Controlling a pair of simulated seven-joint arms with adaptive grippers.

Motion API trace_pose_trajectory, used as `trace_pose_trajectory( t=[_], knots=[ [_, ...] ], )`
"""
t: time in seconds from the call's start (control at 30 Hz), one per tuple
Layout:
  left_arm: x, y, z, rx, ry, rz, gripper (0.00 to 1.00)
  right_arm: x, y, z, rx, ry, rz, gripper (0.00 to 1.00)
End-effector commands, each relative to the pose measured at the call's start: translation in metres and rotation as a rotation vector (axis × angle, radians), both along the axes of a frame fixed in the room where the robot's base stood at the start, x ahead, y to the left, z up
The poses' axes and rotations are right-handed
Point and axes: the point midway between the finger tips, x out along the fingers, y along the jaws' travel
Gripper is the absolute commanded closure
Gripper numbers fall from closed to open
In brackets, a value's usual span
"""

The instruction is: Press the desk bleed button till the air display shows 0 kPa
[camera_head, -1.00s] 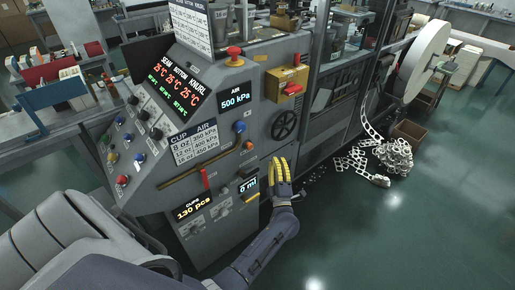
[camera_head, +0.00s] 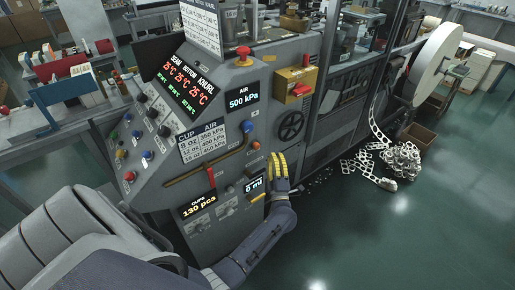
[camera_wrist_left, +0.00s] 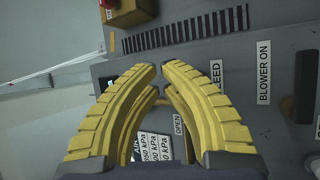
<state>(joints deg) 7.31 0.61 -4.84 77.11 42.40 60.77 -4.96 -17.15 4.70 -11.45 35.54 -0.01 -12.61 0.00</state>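The grey machine's air display (camera_head: 243,99) reads 500 kPa. A blue button (camera_head: 247,126) and an orange button (camera_head: 256,145) sit below it on the upright panel. Several blue, red and yellow buttons, including a blue one (camera_head: 137,134), are on the sloped desk (camera_head: 151,160). I cannot read which is the bleed button. My right gripper is not in view.
A red mushroom button (camera_head: 243,57) tops the machine. A yellow box (camera_head: 288,84) with a red switch and the black handwheel (camera_head: 291,125) stick out from the panel. A red lever (camera_head: 211,178) hangs lower left. The floor at right is mostly clear, with paper scrap (camera_head: 400,160) farther back.

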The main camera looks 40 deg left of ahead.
Motion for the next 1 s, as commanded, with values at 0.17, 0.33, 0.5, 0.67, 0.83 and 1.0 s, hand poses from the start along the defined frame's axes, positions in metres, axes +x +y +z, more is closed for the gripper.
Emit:
trace_pose_trajectory(
  t=[0.17, 0.33, 0.5, 0.67, 0.83, 1.0],
  knots=[
    [0.007, 0.020, 0.000, 0.003, 0.001, 0.001, 1.00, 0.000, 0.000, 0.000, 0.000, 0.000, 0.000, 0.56],
    [0.011, 0.035, 0.000, 0.001, 0.000, 0.000, 1.00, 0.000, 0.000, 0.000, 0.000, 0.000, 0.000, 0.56],
    [0.015, 0.045, 0.000, 0.001, 0.001, 0.001, 1.00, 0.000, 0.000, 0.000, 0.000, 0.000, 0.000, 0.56],
    [0.016, 0.050, 0.000, 0.001, 0.001, 0.000, 1.00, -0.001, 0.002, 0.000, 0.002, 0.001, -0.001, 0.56],
    [0.016, 0.051, 0.000, 0.000, 0.000, 0.000, 1.00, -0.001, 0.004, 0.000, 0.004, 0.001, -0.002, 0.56],
    [0.016, 0.051, 0.000, 0.000, 0.000, 0.000, 1.00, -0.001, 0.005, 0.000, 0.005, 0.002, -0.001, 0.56]
  ],
)
